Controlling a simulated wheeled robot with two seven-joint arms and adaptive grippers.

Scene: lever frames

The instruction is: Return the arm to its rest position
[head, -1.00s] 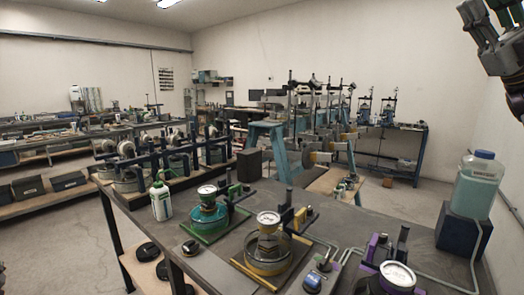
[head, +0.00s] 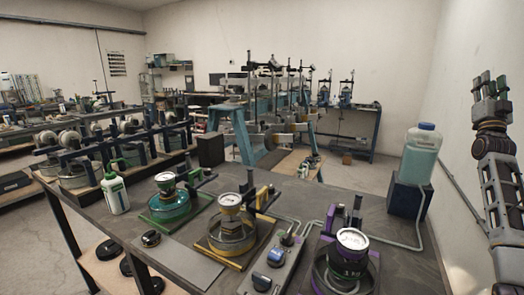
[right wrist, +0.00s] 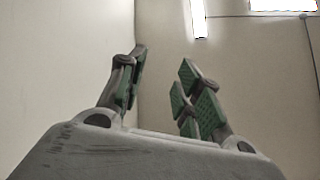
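My right gripper (head: 488,92) is raised at the right edge of the head view, pointing up, clear of the table and in front of the bare wall. In the right wrist view its green-padded fingers (right wrist: 157,95) stand apart with nothing between them, and only wall and ceiling lie beyond. My right arm shows below it in the head view. My left gripper is in neither view.
A dark table (head: 292,192) holds lever frames with green, yellow and purple bases and round gauges. A bottle of pale green liquid (head: 421,152) stands on a dark block (head: 408,196) near my right arm. A white bottle (head: 115,192) stands at the left.

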